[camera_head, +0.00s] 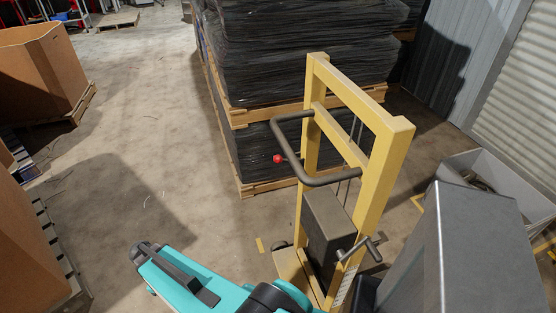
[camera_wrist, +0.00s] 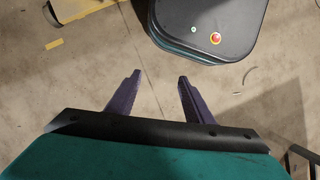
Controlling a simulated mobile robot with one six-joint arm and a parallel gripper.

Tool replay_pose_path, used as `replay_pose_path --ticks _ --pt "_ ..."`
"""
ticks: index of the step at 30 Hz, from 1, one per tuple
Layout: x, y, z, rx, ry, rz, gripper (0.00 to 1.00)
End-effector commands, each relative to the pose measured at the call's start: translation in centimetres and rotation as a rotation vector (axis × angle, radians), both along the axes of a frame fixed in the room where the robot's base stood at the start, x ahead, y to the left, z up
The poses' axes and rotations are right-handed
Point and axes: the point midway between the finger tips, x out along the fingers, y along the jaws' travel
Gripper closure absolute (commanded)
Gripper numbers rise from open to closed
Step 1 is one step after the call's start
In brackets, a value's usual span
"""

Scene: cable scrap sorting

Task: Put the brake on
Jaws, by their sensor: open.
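A yellow stacker-like frame (camera_head: 392,160) stands upright right of centre in the head view. A dark bent handle bar (camera_head: 275,130) sticks out from its left side, with a red knob (camera_head: 278,159) on it. A smaller dark crank-like handle (camera_head: 362,250) sits lower on the frame. I cannot tell for certain which part is the brake. My gripper (camera_wrist: 155,76) shows in the wrist view with its two purple fingers apart and nothing between them, above bare floor.
Tall stacks of black sheet-like material (camera_head: 305,60) on wooden pallets stand behind the frame. Cardboard boxes (camera_head: 40,70) stand at the left. A grey bin (camera_head: 500,180) and corrugated wall (camera_head: 520,70) are at the right. The floor (camera_head: 130,140) left of the frame is mostly clear.

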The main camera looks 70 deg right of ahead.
Motion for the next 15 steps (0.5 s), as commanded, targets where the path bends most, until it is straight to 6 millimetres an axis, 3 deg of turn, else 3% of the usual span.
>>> replay_pose_path --ticks 1,6,15 --pt "1.0 -1.9 0.9 -0.003 -0.013 0.007 0.53" --pt "3.1 -7.7 4.1 -0.011 -0.042 0.049 0.53" --pt "4.2 -18.7 10.9 -0.04 -0.075 0.118 0.53"
